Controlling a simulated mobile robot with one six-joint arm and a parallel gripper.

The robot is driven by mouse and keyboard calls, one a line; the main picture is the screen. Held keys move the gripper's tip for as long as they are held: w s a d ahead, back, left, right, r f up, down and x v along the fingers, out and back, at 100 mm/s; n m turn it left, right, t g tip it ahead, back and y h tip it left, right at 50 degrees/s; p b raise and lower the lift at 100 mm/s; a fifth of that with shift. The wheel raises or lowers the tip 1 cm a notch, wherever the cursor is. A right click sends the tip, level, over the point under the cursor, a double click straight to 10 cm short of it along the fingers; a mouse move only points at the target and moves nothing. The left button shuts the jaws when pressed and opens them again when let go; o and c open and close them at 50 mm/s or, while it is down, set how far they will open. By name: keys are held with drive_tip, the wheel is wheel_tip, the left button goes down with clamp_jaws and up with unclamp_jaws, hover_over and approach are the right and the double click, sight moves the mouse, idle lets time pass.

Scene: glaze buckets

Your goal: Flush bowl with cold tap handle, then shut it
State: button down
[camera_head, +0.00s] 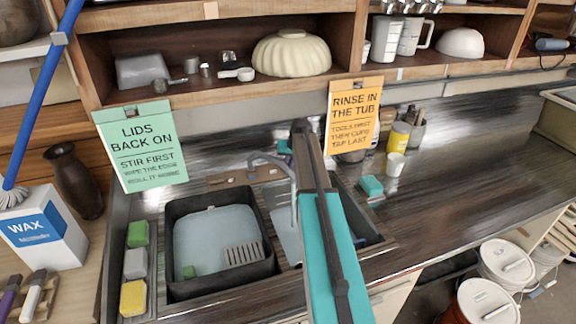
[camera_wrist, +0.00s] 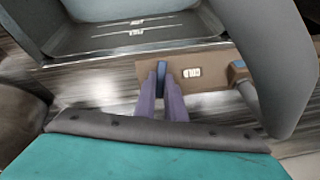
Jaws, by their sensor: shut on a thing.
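In the wrist view my gripper (camera_wrist: 163,78) has its two purple fingers closed on a small blue tap handle (camera_wrist: 162,68). The handle stands on a brown tap plate (camera_wrist: 210,68); that plate also shows in the head view (camera_head: 228,179). The grey spout (camera_wrist: 270,60) curves large at the right; in the head view the spout (camera_head: 270,160) arches over the sink. No running water is clear. My arm hides the gripper in the head view.
A black tub (camera_head: 178,283) holding pale water and a grate stands left of the spout. Sponges (camera_head: 134,263) line its left. A shelf (camera_head: 230,88) with hanging signs overhangs the counter.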

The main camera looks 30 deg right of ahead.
drive_tip(key=shift+m+b, duration=0.3)
drive_tip(key=shift+b, duration=0.1)
drive_tip(key=shift+s+d+f+m+y+b, duration=0.1)
drive_tip(key=shift+f+m+y+b, duration=0.15)
drive_tip(key=shift+m+b, duration=0.9)
drive_tip(key=m+t+b, duration=0.1)
drive_tip(key=m+b, duration=0.2)
drive_tip(key=m, duration=0.1)
drive_tip(key=shift+s+y, duration=0.1)
drive_tip(key=shift+y, duration=0.25)
drive_tip(key=m+t+b, duration=0.1)
drive_tip(key=m, duration=0.2)
drive_tip(key=shift+s+m, duration=0.1)
drive_tip(key=shift+m, duration=0.15)
drive_tip(key=shift+m+t+b, duration=0.4)
drive_tip(key=shift+m+b, duration=0.25)
drive_tip(key=shift+m, duration=1.25)
drive_tip(key=shift+r, duration=0.1)
drive_tip(key=c, duration=1.8)
unclamp_jaws()
